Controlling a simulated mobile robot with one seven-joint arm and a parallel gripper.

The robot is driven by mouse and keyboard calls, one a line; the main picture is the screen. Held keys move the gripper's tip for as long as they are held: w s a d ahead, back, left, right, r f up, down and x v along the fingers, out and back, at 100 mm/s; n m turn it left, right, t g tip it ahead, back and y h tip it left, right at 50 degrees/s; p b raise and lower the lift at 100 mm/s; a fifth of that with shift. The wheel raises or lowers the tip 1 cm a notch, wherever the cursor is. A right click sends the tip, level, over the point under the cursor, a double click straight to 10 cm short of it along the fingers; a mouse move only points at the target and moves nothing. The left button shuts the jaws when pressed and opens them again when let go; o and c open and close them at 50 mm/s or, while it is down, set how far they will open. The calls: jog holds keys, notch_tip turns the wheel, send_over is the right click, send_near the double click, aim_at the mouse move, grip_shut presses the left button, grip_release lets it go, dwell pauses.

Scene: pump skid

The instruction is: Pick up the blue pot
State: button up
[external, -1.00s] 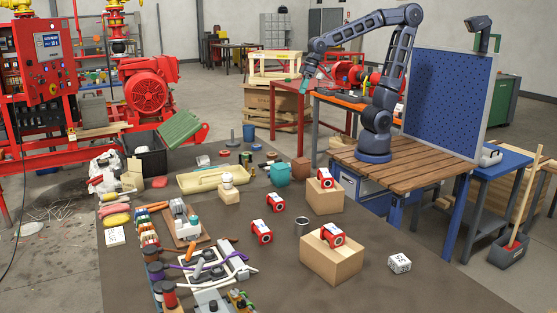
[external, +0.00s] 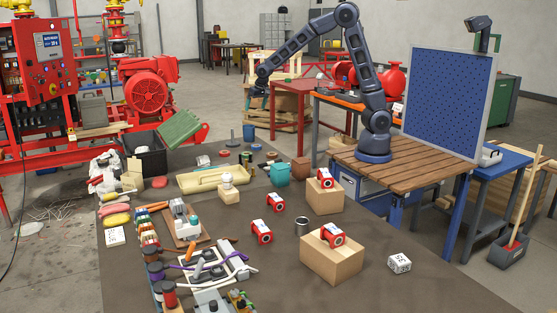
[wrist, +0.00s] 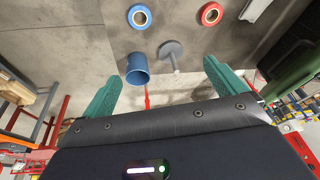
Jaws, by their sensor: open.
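The blue pot (external: 248,133) is a small upright cylinder at the far end of the dark table in the external view. In the wrist view the blue pot (wrist: 138,70) shows its open rim, left of centre between the fingertips. My gripper (wrist: 162,72) has two teal fingers spread wide with nothing between them. In the external view my gripper (external: 262,84) hangs at the end of the outstretched arm, above the far end of the table and apart from the pot.
A grey disc with a stem (wrist: 172,52) stands right beside the pot. A teal bin (external: 280,173) and a cream tray (external: 213,180) are nearer the camera.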

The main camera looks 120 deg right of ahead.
jog(key=s+d+f+m+g+h, duration=0.1)
jog(key=s+d+f+m, duration=0.1)
jog(key=d+f, duration=0.35)
jog(key=s+d+f+m+g, duration=0.1)
jog(key=d+f, duration=0.2)
jog(key=d, duration=0.6)
send_over(249, 134)
jog(key=s+d, duration=0.1)
notch_tip(249, 134, down, 5)
jog(key=shift+d+x, duration=0.15)
jog(key=shift+x, duration=1.15)
jog(key=shift+d+x, duration=0.15)
jog(key=shift+x, duration=1.2)
jog(key=shift+s+r, duration=0.15)
jog(key=c, duration=1.3)
